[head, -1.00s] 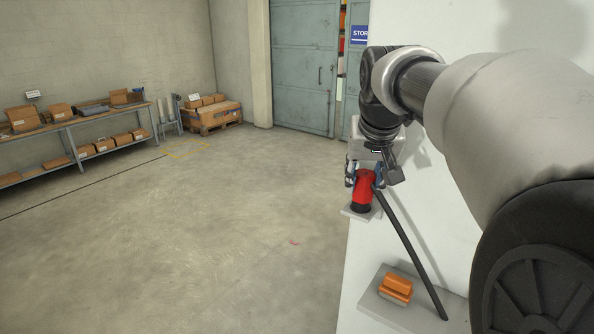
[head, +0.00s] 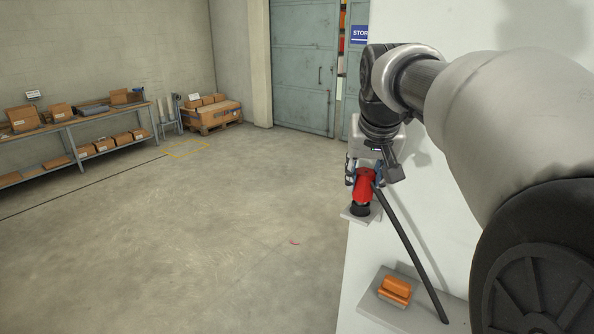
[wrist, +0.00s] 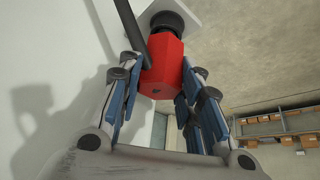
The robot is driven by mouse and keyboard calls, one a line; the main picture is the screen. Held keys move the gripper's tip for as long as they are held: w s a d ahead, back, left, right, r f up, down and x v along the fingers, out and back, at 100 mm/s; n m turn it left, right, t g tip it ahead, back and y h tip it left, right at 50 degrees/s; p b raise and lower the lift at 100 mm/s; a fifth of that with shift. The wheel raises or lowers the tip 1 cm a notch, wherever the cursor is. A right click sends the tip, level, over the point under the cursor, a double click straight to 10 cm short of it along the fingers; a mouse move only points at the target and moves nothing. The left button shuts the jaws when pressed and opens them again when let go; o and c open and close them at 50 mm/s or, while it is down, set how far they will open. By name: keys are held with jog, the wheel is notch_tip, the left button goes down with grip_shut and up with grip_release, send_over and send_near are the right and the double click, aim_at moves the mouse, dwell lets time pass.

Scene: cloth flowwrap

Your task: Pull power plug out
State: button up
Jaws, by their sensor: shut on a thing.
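The red power plug (head: 365,186) is upright between the fingers of my gripper (head: 364,178). The wrist view also shows the plug (wrist: 163,72), with a blue-padded finger on each side, shut on it. Below the red body is a black round part (head: 359,209), on a small pale ledge (head: 346,214) that stands out from the white wall. Whether the black part belongs to the plug or the socket I cannot tell. A black cable (head: 408,243) runs from the plug's side down to a lower shelf.
The lower grey shelf (head: 380,310) on the white wall (head: 440,215) carries an orange block-like thing (head: 395,290). Open concrete floor (head: 200,250) lies to the left. A bench with boxes (head: 75,125) stands far off.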

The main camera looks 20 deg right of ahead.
jog(key=shift+r+p, duration=1.85)
jog(key=shift+r, duration=0.45)
